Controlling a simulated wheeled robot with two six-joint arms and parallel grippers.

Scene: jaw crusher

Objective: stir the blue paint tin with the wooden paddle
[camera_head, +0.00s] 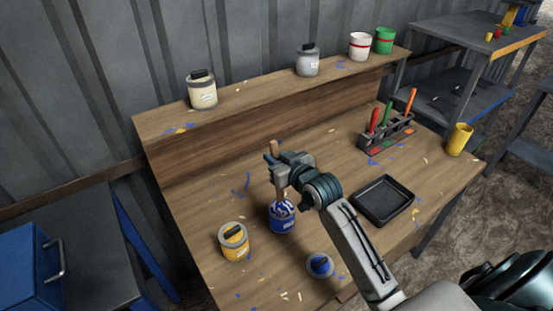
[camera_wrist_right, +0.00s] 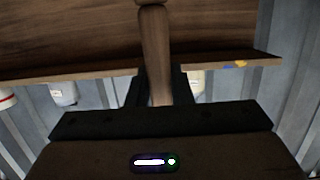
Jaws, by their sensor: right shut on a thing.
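The blue paint tin (camera_head: 282,217) stands open on the workbench, with blue and white swirled paint at its top. My right gripper (camera_head: 279,167) is above the tin and shut on the wooden paddle (camera_head: 274,148). The paddle stands nearly upright, its handle showing above the jaws and its lower part reaching down to the tin's mouth; its lower end is hidden. In the right wrist view, the paddle (camera_wrist_right: 155,60) runs between the two dark fingers. My left gripper is in neither view.
A yellow tin (camera_head: 234,242) stands left of the blue tin, and a blue-marked lid (camera_head: 320,265) lies in front. A black tray (camera_head: 383,201), a tool rack (camera_head: 388,137) and a yellow cup (camera_head: 459,140) are to the right. Several tins line the back shelf (camera_head: 255,98).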

